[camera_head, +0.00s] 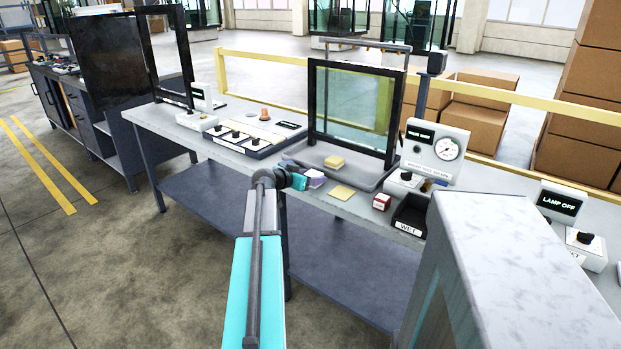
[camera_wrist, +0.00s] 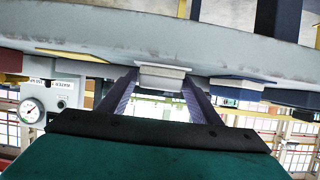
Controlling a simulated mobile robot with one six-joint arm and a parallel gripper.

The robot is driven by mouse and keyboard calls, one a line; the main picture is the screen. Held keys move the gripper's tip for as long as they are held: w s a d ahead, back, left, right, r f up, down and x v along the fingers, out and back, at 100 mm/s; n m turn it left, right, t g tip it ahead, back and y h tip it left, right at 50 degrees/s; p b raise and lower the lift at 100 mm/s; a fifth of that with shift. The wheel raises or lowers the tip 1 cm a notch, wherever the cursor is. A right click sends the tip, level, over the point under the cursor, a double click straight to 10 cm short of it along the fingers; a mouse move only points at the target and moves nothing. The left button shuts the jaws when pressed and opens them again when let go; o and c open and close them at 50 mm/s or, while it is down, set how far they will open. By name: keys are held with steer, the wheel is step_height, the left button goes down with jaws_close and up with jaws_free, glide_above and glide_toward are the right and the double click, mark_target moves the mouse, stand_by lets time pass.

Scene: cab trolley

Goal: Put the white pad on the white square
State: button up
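My gripper (camera_head: 309,181) is low over the front part of the workbench. In the wrist view its two fingers (camera_wrist: 162,84) stand on either side of a whitish block, the white pad (camera_wrist: 163,76). The pad's sides lie very close to the fingertips; I cannot tell whether they press on it, or whether it rests on the bench. In the head view the pale top of the pad (camera_head: 316,173) shows at the fingertips. I cannot make out the white square as a separate thing; the gripper and pad may cover it.
A yellow block (camera_head: 335,161) sits behind the gripper, and a flat yellow square (camera_head: 342,192) lies to its right. A red-and-white cube (camera_head: 381,202) and a black WET bin (camera_head: 408,226) stand further right. A framed glass panel (camera_head: 352,112) rises behind. A blue block (camera_wrist: 238,90) shows in the wrist view.

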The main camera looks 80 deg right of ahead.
steer(key=shift+o, duration=0.4)
steer(key=shift+r, duration=0.15)
steer(key=v, duration=1.2)
stand_by(0.7)
